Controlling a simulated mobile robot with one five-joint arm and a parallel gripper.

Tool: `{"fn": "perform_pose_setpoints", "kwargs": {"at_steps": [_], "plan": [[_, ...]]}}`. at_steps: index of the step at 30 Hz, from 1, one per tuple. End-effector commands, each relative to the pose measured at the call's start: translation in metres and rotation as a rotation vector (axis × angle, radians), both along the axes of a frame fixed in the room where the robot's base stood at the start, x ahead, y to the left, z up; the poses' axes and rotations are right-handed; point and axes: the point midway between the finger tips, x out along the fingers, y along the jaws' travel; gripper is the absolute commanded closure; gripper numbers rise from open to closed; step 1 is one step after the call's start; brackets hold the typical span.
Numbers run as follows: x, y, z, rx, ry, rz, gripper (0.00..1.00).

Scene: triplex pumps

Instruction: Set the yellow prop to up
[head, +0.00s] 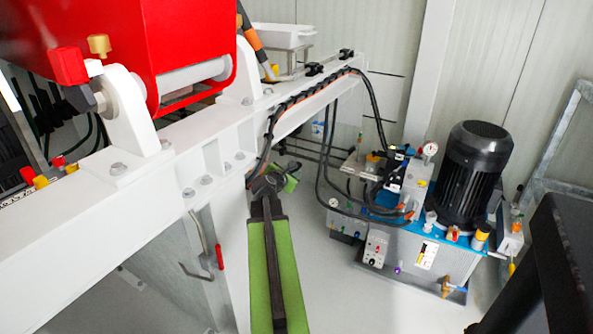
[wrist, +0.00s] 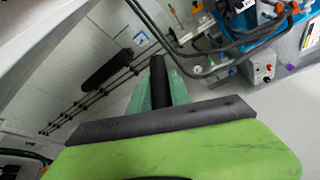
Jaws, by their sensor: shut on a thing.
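I cannot single out the yellow prop for certain. One yellow block-shaped part (head: 98,45) stands at the upper left in the head view, beside a red cap on the red housing. My green and black arm reaches up the middle of the head view. Its dark end, with my gripper (head: 270,184), is beside the white beam, near the black hoses. In the wrist view, green and black parts of my arm fill the front, and no yellow prop can be made out there.
A white beam (head: 215,155) with a red housing (head: 195,35) crosses the left. A hydraulic unit with a black motor (head: 475,175) stands at the right. Black hoses (head: 375,110) arch from the beam to it. The pale floor (head: 350,295) between is clear.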

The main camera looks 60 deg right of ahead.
Motion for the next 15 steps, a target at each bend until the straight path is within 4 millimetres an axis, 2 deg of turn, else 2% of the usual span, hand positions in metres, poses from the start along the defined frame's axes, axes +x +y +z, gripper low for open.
{"fn": "perform_pose_setpoints", "kwargs": {"at_steps": [1, 4, 9, 15], "plan": [[0.000, 0.000, 0.017, 0.000, 0.003, -0.003, 1.00], [0.003, 0.002, 0.029, 0.000, 0.004, -0.001, 1.00], [0.007, 0.004, 0.039, 0.001, 0.004, 0.002, 1.00], [0.009, 0.005, 0.042, 0.000, 0.003, 0.006, 1.00]]}}
